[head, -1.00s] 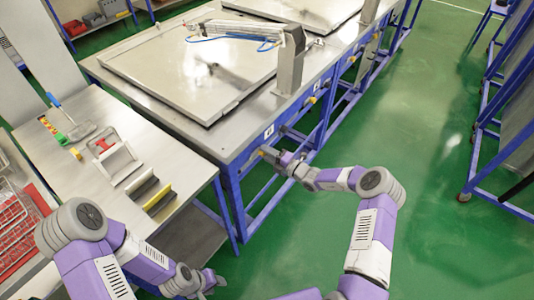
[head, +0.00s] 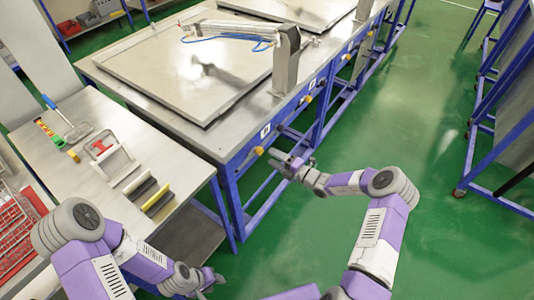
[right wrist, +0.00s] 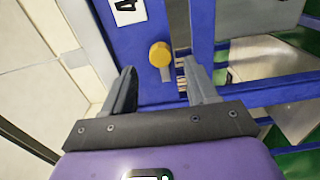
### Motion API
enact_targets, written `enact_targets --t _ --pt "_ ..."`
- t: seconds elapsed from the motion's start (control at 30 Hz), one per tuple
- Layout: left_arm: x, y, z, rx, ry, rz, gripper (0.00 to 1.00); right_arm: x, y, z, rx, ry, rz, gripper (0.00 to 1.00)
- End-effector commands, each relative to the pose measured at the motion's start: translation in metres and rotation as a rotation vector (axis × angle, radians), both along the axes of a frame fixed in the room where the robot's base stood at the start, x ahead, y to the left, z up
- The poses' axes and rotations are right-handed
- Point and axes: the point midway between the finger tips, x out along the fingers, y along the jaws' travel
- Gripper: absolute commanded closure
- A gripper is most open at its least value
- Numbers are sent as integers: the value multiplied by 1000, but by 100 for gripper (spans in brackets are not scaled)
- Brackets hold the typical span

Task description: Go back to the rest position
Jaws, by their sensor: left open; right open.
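My right gripper (head: 283,161) is open and empty in front of the blue frame of the long table, just short of a yellow knob (head: 257,151). In the right wrist view the open fingers (right wrist: 158,90) point at the blue panel, and the yellow knob (right wrist: 160,54) shows beyond and between them, apart from both. My left gripper (head: 215,282) hangs low at the bottom of the head view, beside the small steel table; it is open, and nothing shows in it.
A long steel table (head: 104,75) with a flat lid (head: 150,88) and a pneumatic arm (head: 230,32) stands ahead. A side table (head: 103,160) holds tools and blocks. A blue rack (head: 490,110) stands right. Green floor (head: 420,110) is clear between.

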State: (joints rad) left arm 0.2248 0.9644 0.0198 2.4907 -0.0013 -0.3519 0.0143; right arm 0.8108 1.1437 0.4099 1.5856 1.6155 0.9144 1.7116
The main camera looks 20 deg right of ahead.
Motion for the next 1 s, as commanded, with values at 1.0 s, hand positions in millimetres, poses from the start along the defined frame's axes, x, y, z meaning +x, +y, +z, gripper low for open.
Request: enact_targets --t 1.0 --pt "0 0 3 0 0 0 57 -72 70 -44 -370 -50 320 42"
